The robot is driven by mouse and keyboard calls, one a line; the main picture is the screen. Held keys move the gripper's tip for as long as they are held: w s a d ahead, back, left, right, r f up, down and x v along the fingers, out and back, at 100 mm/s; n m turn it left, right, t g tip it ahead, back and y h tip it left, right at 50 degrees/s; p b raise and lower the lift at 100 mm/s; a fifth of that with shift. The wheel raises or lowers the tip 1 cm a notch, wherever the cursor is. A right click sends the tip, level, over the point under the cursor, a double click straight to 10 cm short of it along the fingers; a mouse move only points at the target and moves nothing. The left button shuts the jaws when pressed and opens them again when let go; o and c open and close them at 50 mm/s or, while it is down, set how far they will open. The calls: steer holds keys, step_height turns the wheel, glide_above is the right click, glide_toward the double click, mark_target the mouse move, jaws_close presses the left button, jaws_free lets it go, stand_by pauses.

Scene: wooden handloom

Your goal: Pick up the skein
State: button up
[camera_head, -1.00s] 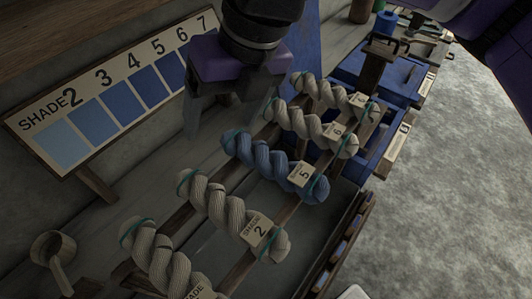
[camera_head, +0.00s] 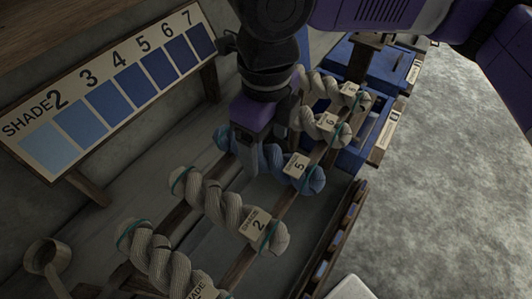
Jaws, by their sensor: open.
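Several twisted skeins lie in a row across two wooden rails. The blue skein (camera_head: 309,182) has a tag marked 5 and teal ties, and lies in the middle of the row. My gripper (camera_head: 252,165) is over the left half of this blue skein, pointing down, and hides part of it. The jaws are open; I cannot tell whether a finger touches the yarn. The pale skein tagged 2 (camera_head: 205,193) lies just in front, and the pale skein tagged 6 (camera_head: 331,131) just behind.
A shade board (camera_head: 117,92) with blue swatches stands at the left. Blue boxes (camera_head: 361,152) are at the back right. A ladle-like cup (camera_head: 47,255) is at lower left. Neighbouring skeins lie close on both sides of my gripper. The grey floor at right is clear.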

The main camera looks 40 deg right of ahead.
steer(key=shift+f, duration=0.85)
steer(key=shift+c, duration=0.5)
steer(key=c, duration=1.5)
steer(key=shift+r, duration=0.2)
